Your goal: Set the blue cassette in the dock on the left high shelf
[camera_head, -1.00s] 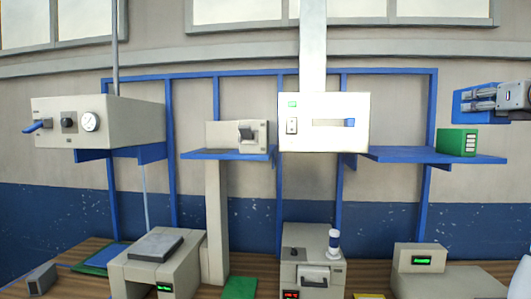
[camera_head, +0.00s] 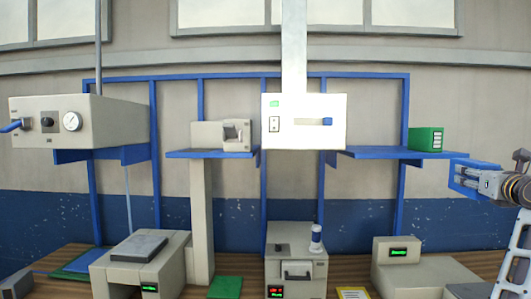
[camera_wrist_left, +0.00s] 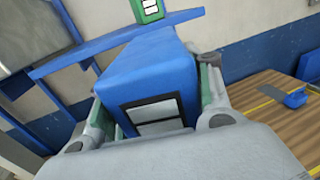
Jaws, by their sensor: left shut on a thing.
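My left gripper (camera_head: 478,180), at the right of the head view, is shut on the blue cassette (camera_head: 457,186). The cassette is in the air, below and right of the right high shelf. In the left wrist view the cassette (camera_wrist_left: 150,72) shows as a blue box with a pale, dark-framed label, between the fingers. The left high shelf (camera_head: 190,154) carries a beige dock (camera_head: 207,134) with a grey recessed part on its front right. The gripper is far to the right of the dock. My right gripper is not in view.
A green cassette (camera_head: 427,139) stands on the right high shelf (camera_head: 375,153). A white panel box (camera_head: 304,104) hangs between the two shelves. A gauge box (camera_head: 100,125) is at the far left. Several machines stand on the wooden bench below.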

